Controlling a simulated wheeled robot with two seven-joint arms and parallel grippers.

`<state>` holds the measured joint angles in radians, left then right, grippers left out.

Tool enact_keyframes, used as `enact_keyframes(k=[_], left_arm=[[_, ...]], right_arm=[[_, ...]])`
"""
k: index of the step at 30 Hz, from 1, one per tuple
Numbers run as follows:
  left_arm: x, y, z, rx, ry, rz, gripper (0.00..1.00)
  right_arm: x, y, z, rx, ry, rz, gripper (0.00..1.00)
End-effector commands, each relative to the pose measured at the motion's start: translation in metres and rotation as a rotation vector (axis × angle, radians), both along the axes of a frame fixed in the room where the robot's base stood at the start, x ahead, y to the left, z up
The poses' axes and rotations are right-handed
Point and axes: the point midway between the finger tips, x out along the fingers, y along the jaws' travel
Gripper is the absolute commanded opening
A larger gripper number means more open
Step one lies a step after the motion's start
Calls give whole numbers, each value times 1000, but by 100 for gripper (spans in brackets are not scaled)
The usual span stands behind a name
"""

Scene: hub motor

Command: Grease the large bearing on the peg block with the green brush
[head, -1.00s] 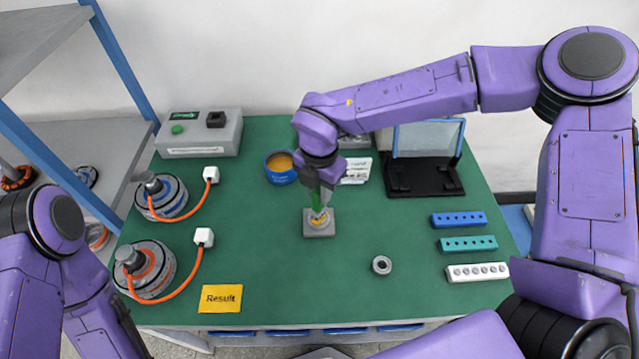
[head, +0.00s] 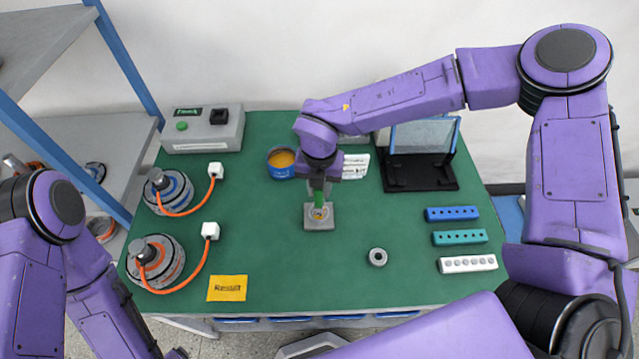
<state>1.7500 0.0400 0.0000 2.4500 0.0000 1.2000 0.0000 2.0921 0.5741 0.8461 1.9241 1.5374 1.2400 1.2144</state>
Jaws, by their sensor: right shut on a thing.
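The peg block (head: 313,224) is a small grey square plate in the middle of the green table. A bearing (head: 320,213) with yellowish grease on it sits on the block. The green brush (head: 319,198) points down with its tip at the bearing; whether it touches I cannot tell. My right gripper (head: 319,184) is shut on the green brush, above the block, and its fingers are partly hidden by the wrist. A blue tin (head: 281,171) of amber grease stands behind and left of the block. My left arm is at the left edge; its gripper is not visible.
Two hub motors (head: 168,192) (head: 156,262) with orange cables stand at left. A loose grey ring (head: 377,257) lies right of the block. Blue, teal and white hole strips (head: 452,214) lie at right. A yellow Result card (head: 227,288) lies in front; a control box (head: 203,130) stands behind.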

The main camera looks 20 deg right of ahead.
Motion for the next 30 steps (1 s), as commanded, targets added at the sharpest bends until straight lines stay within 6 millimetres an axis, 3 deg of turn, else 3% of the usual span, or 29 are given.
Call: enact_keyframes(k=[5, 30], left_arm=[[0, 0, -7, 0, 0, 0, 78], [0, 0, -57, 0, 0, 0, 78]], right_arm=[[0, 0, -3, 0, 0, -53, 0], [0, 0, -3, 1, 0, -666, 0]])
